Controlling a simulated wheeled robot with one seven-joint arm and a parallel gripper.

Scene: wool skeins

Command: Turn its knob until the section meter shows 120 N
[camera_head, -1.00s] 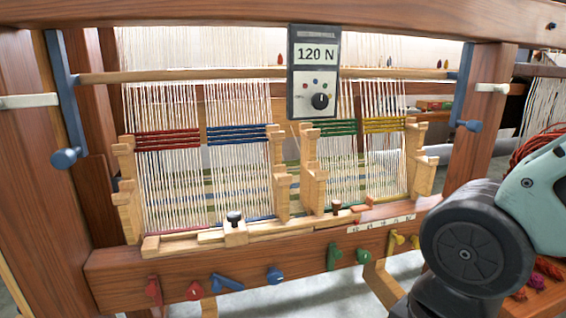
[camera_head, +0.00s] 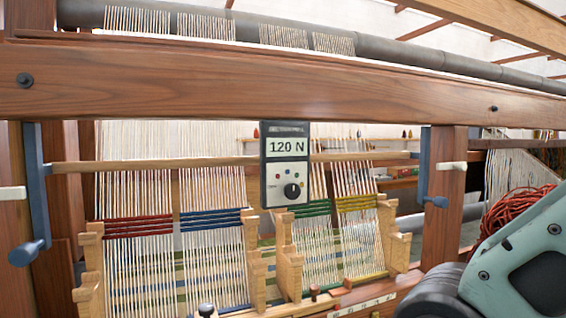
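The section meter (camera_head: 287,165) is a dark box with a light face, hanging in front of the warp threads at the middle of the loom. Its display (camera_head: 287,147) reads 120 N. Below the display are small coloured dots and a round black knob (camera_head: 292,191) at the lower right of the face. Part of my arm shows at the lower right, apart from the meter. My gripper is outside the view.
A thick wooden beam (camera_head: 240,82) crosses above the meter. A thin wooden bar (camera_head: 150,163) runs behind it. Blue levers hang at the left (camera_head: 38,195) and right (camera_head: 425,165). Red, blue, green and yellow bands cross the warp sections. Red yarn (camera_head: 507,222) lies at the right.

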